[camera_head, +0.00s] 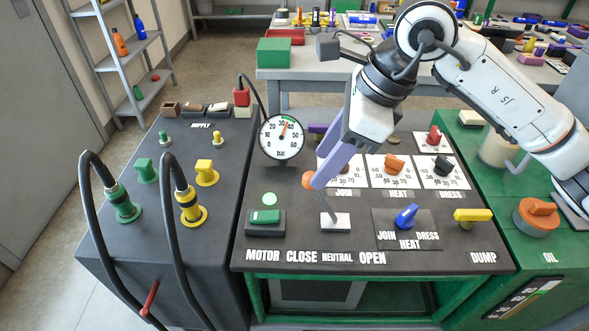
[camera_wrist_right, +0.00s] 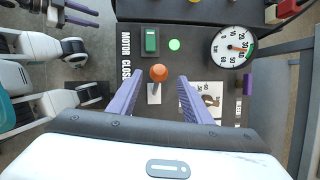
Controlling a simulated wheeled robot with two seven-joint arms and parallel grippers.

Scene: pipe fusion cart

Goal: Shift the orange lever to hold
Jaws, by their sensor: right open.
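The orange lever is a thin stick with an orange ball knob (camera_head: 308,180) on a white plate, behind the words CLOSE, NEUTRAL and OPEN. In the head view it leans left, to the CLOSE side. I see no label reading hold. My right gripper (camera_head: 318,183) reaches down from the upper right with its purple fingers at the knob. In the right wrist view the right gripper (camera_wrist_right: 161,77) is open, with the orange knob (camera_wrist_right: 158,72) between its fingertips, a gap on each side. My left gripper (camera_wrist_right: 80,15) shows at the top left of that view, its fingers apart.
A pressure gauge (camera_head: 282,137) stands behind the lever. A green motor switch (camera_head: 265,216) is at its left, and a blue selector (camera_head: 406,216) and yellow dump handle (camera_head: 472,215) are at its right. Dials on white plates, one an orange heat dial (camera_head: 394,164), sit behind.

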